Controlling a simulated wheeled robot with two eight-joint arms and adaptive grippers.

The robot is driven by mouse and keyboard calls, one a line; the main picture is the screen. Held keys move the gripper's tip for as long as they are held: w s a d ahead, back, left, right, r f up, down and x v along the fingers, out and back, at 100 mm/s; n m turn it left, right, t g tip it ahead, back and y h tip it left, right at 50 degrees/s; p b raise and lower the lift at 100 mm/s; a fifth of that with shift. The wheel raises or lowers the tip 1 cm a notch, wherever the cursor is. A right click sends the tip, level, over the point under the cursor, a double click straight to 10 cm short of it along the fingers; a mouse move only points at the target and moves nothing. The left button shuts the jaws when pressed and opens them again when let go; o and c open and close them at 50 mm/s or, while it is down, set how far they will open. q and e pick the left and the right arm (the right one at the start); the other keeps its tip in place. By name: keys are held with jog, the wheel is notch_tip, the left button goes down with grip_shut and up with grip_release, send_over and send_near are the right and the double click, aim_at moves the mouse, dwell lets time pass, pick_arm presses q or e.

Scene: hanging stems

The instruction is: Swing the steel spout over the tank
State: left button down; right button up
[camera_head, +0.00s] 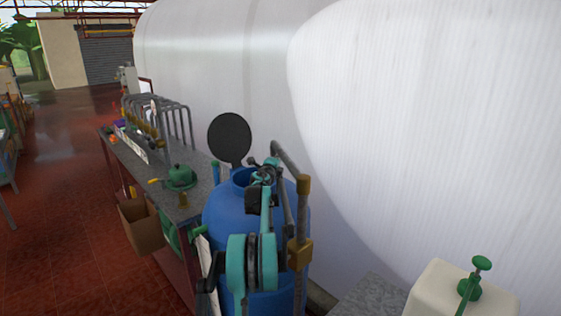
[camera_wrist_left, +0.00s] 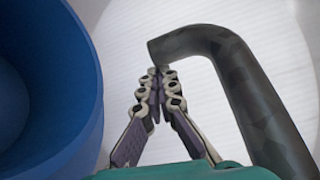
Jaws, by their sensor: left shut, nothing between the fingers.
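The steel spout (camera_head: 287,160) is a grey bent pipe on a brass-fitted post, above the right side of the blue tank (camera_head: 222,216). The tank's mouth is open at its top. In the left wrist view the spout (camera_wrist_left: 222,45) bends at the top and comes down on the right, and the tank's wall (camera_wrist_left: 85,70) is on the left. My left gripper (camera_head: 264,172) is near the tank's mouth beside the spout. In the left wrist view the gripper (camera_wrist_left: 157,72) is shut and empty, its tips close to the spout's end; contact is unclear. My right gripper is out of view.
A round black disc (camera_head: 230,138) stands behind the tank's mouth. A grey bench (camera_head: 150,171) with a green valve (camera_head: 180,176) and several bent pipes is at left. A white container (camera_head: 440,290) with a green valve is at lower right. A large white tank (camera_head: 400,120) fills the background.

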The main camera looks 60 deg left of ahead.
pick_arm(q)
jog(key=shift+s, duration=0.15)
jog(key=s+a+n+g+y, duration=0.1)
jog(key=s, duration=0.7)
jog(key=shift+s+a+n+g+y+p, duration=0.15)
jog(key=shift+n+g+y+p, duration=0.15)
jog(key=shift+g+p, duration=0.1)
